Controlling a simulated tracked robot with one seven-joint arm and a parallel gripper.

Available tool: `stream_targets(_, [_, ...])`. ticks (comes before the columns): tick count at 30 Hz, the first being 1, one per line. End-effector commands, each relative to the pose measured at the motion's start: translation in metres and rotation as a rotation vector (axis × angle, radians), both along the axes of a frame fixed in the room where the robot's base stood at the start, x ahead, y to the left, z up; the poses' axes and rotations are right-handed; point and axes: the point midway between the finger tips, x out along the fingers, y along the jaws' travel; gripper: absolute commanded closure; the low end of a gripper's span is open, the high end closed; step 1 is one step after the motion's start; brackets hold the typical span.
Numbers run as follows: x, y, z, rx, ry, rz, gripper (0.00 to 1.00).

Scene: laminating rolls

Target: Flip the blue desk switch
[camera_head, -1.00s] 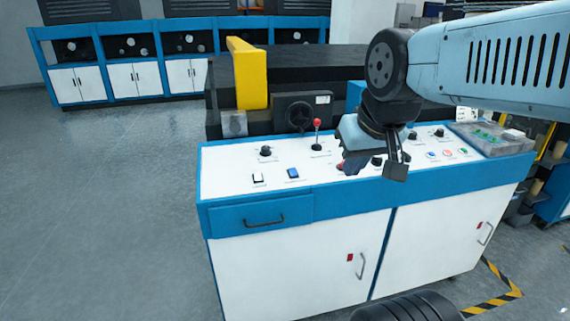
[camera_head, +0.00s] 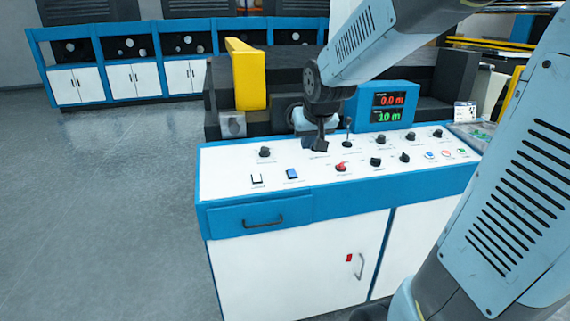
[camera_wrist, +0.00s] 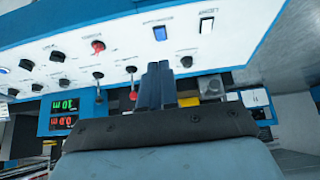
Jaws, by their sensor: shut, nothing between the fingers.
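The blue desk switch (camera_head: 292,173) is a small blue rocker on the white top of the control desk (camera_head: 225,172), near its front left. It also shows in the wrist view (camera_wrist: 160,32), at the top, beyond my fingertips. My gripper (camera_head: 320,146) is over the back middle of the desk, behind the blue switch and a little to its right, apart from it. In the wrist view my gripper's fingers (camera_wrist: 159,68) are together, with nothing between them, and point towards the panel.
A white switch (camera_head: 257,179) is left of the blue one. A red knob (camera_head: 341,167) and several black knobs are to the right. A lever (camera_head: 348,132) stands just right of my gripper. A display (camera_head: 388,105) rises behind the desk. The desk's front left top is clear.

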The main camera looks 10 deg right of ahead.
Motion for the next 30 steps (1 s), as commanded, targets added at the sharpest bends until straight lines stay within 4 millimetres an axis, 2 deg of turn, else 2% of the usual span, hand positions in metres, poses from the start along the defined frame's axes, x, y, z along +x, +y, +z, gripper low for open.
stream_targets(1, [0.015,0.000,-0.009,0.001,0.000,0.001,1.00])
stream_targets(3, [0.032,0.001,-0.018,0.002,-0.010,0.002,1.00])
stream_targets(9, [0.064,0.002,-0.037,0.005,-0.030,0.003,1.00])
stream_targets(14, [0.073,0.003,-0.042,0.006,-0.037,0.003,1.00])
stream_targets(25, [0.074,0.003,-0.043,0.006,-0.037,0.003,1.00])
stream_targets(30, [0.080,0.003,-0.053,0.006,-0.035,0.004,1.00])
